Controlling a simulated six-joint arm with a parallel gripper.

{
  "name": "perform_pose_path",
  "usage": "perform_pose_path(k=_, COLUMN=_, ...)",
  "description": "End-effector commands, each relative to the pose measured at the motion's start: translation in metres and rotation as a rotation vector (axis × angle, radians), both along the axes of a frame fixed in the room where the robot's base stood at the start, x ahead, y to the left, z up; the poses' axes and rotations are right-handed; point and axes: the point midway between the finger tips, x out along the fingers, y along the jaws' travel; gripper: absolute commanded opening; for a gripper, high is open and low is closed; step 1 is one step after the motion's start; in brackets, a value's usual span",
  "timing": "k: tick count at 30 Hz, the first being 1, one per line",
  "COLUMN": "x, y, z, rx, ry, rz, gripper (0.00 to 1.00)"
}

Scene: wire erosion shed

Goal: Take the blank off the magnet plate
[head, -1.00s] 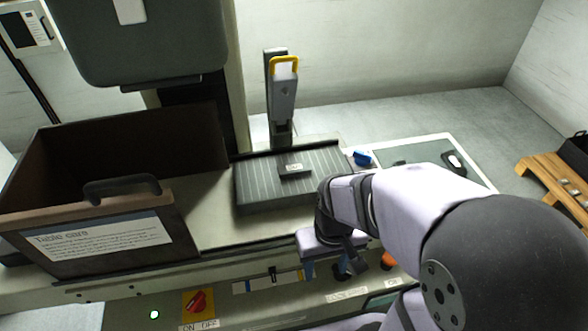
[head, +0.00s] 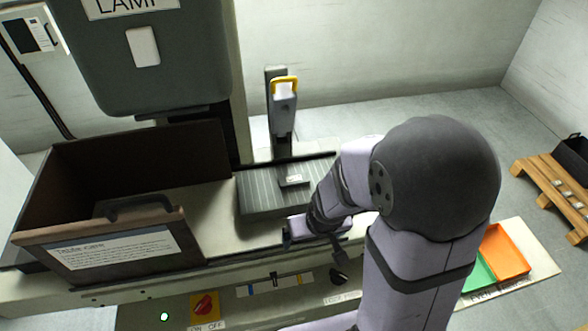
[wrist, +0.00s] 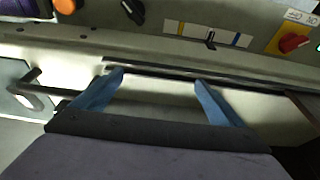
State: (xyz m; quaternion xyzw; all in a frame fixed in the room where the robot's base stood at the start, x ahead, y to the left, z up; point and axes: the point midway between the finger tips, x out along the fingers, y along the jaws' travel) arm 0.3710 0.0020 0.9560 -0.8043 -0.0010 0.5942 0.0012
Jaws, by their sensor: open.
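The blank (head: 293,181), a small dark block with a pale label on top, lies on the magnet plate (head: 253,198), a dark grey ribbed slab on the machine table. It lies toward the plate's right part, and my arm hides the plate's right end. My gripper (head: 288,243) is in front of the plate, near the table's front edge, apart from the blank. In the wrist view my gripper (wrist: 160,77) shows two blue fingers spread apart with nothing between them. The blank is not seen in the wrist view.
An open dark tank (head: 190,255) with a handled front panel stands left of the plate. An upright post with a yellow handle (head: 285,82) rises behind it. A red switch (head: 204,305) and black knob (head: 340,277) are on the front panel. Orange (head: 505,250) and green (head: 478,270) trays lie right.

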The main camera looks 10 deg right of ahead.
Motion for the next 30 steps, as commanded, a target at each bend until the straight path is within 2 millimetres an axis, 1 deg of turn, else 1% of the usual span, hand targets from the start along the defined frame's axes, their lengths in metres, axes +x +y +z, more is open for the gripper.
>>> perform_pose_path(k=1, x=0.009, y=0.000, z=0.014, rx=0.000, ry=-0.034, rz=-0.001, gripper=0.92)
perform_pose_path(k=4, x=0.033, y=0.001, z=0.022, rx=0.002, ry=-0.129, rz=-0.003, gripper=0.92)
perform_pose_path(k=9, x=0.067, y=0.002, z=0.030, rx=0.002, ry=-0.296, rz=-0.005, gripper=0.92)
perform_pose_path(k=12, x=0.081, y=0.002, z=0.030, rx=0.002, ry=-0.385, rz=-0.007, gripper=0.92)
perform_pose_path(k=15, x=0.091, y=0.002, z=0.029, rx=0.002, ry=-0.465, rz=-0.007, gripper=0.92)
perform_pose_path(k=21, x=0.103, y=0.003, z=0.024, rx=0.001, ry=-0.611, rz=-0.008, gripper=0.92)
perform_pose_path(k=24, x=0.105, y=0.003, z=0.023, rx=-0.001, ry=-0.685, rz=-0.007, gripper=0.92)
perform_pose_path(k=30, x=0.104, y=0.004, z=0.026, rx=-0.001, ry=-0.814, rz=-0.004, gripper=0.92)
